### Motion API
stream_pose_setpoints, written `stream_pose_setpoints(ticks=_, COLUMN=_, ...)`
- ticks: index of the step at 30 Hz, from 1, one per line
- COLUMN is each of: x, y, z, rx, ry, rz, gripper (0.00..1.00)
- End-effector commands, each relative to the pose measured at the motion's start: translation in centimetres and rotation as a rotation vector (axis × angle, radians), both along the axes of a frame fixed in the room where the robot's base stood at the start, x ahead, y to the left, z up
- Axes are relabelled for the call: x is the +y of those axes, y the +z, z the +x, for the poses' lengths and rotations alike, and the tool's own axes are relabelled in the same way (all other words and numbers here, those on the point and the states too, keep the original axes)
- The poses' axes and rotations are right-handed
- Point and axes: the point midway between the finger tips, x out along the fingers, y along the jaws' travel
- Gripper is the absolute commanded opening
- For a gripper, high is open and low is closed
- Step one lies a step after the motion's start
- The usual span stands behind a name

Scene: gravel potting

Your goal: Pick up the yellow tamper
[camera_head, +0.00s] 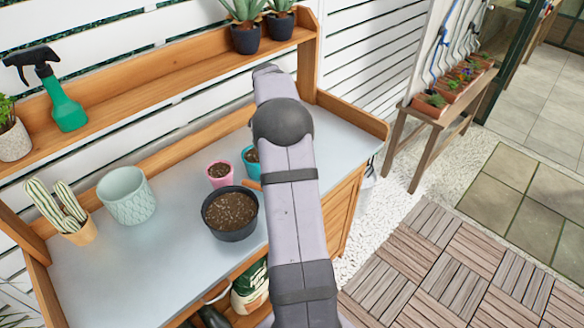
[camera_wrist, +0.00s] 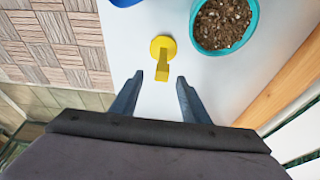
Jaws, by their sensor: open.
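The yellow tamper (camera_wrist: 162,54) shows in the wrist view on the grey bench top, with a round disc and a handle pointing toward my gripper. My gripper (camera_wrist: 158,79) is open and empty, and the end of the tamper's handle is just ahead of the gap between its two fingers. I cannot tell the height of the fingers above the bench. In the head view my arm hides the tamper and my gripper.
A teal pot of gravelly soil (camera_wrist: 222,22) stands close beside the tamper. A blue thing (camera_wrist: 124,2) shows at the wrist view's top edge. A black soil pot (camera_head: 231,236), a pink pot (camera_head: 219,175) and a pale green pot (camera_head: 126,208) stand on the bench (camera_head: 112,265).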

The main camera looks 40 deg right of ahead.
Motion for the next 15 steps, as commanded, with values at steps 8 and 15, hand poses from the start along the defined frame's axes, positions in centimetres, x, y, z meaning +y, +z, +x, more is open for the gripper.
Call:
stream_pose_setpoints(ticks=8, x=-0.4, y=-1.5, z=-0.1, rx=0.002, ry=0.001, rz=0.002, gripper=0.42)
stream_pose_setpoints(ticks=15, x=-0.6, y=-2.2, z=0.0, rx=0.002, ry=0.003, rz=0.001, gripper=0.42)
